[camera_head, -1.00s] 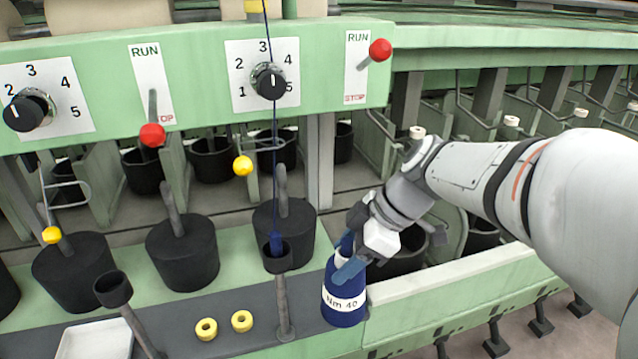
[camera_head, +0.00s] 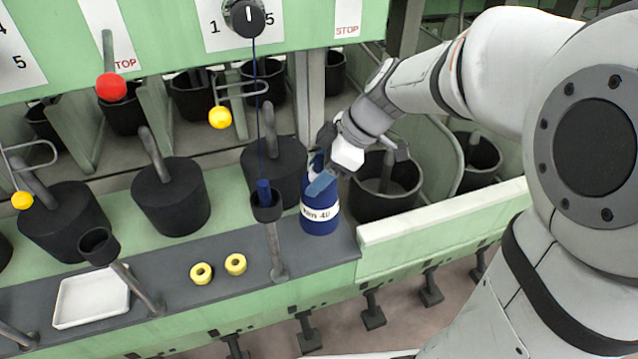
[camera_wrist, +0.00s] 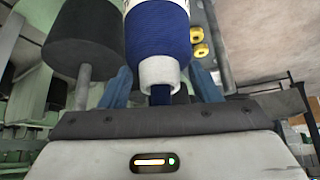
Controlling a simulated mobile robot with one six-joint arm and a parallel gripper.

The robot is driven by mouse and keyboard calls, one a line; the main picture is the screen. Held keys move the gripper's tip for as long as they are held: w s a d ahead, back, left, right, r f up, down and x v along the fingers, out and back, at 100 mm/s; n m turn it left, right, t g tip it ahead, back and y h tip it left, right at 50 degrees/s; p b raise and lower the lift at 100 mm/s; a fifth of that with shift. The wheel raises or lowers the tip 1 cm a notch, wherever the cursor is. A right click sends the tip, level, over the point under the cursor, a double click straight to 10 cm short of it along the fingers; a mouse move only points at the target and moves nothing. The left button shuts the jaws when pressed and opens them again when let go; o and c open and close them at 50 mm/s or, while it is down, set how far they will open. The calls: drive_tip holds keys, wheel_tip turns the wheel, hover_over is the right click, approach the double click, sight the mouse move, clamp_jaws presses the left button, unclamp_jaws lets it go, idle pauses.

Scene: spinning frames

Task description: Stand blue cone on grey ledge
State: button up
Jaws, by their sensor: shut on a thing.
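The blue cone (camera_head: 320,220), with a white "Nm 40" label, is upright at the right end of the grey ledge (camera_head: 215,312). Its base appears over the ledge top; I cannot tell whether it touches. My gripper (camera_head: 321,180) is shut on the cone's upper end, coming in from the upper right. In the wrist view the blue cone (camera_wrist: 158,38) is between the two blue fingers of my gripper (camera_wrist: 162,88), with a white collar and narrow blue end toward the palm. The fingers partly hide the cone's top in the head view.
A post with a black cup (camera_head: 268,208) stands just left of the cone, a blue thread running up from it. Two yellow rings (camera_head: 235,264) and a white tray (camera_head: 92,298) lie left. A pale green rail (camera_head: 440,218) runs right.

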wheel_tip(320, 180, down, 5)
drive_tip(key=shift+r+b, duration=0.15)
drive_tip(key=shift+b, duration=0.85)
drive_tip(key=shift+w+f+p, duration=0.2)
drive_tip(key=shift+w+p, duration=0.05)
drive_tip(key=shift+p, duration=0.05)
drive_tip(key=shift+s, duration=0.15)
drive_tip(key=shift+f, duration=0.1)
drive_tip(key=o, duration=1.7)
